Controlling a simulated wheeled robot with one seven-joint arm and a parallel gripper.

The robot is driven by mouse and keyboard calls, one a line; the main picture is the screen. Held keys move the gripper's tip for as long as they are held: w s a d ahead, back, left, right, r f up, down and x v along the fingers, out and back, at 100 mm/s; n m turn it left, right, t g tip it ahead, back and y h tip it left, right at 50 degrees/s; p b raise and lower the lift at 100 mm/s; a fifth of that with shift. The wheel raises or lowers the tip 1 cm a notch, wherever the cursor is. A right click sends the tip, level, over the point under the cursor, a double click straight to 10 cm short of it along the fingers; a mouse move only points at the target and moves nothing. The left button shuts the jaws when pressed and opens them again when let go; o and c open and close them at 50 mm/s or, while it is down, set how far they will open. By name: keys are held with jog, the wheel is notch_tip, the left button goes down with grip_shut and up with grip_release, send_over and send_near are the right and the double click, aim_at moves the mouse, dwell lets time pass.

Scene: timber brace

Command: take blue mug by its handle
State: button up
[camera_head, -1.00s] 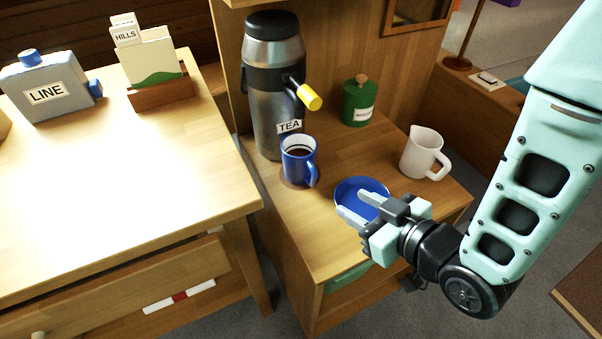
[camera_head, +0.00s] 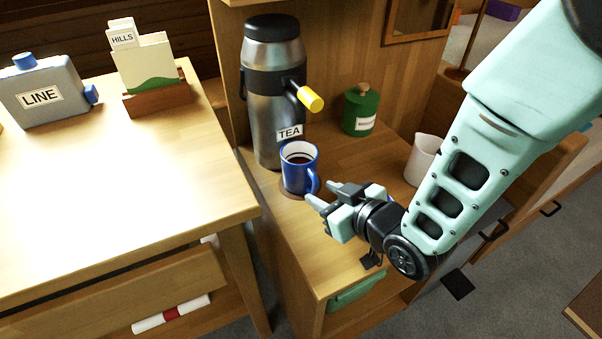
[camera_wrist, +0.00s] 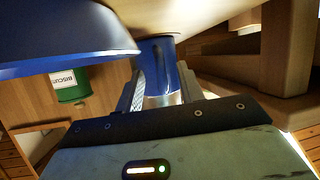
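The blue mug (camera_head: 294,176) stands upright on a brown round coaster (camera_head: 287,192), in front of the tea urn. It has a pale rim and dark liquid inside. Its handle (camera_head: 313,181) faces right and toward the front, toward my gripper. My gripper (camera_head: 312,194) is open, its two fingers apart and pointing at the handle from the right. In the wrist view the mug (camera_wrist: 158,52) shows ahead between the two fingers (camera_wrist: 162,92). I cannot tell whether the fingertips reach around the handle or touch it.
A blue dish (camera_head: 376,190) lies behind my gripper and looms close in the wrist view (camera_wrist: 60,35). A green tin (camera_head: 359,110) and a white jug (camera_head: 421,160) stand behind. The cabinet's front top is clear.

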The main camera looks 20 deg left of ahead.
aim_at(304, 174)
jog(key=shift+x, duration=1.15)
grip_shut()
jog(key=shift+r, duration=0.15)
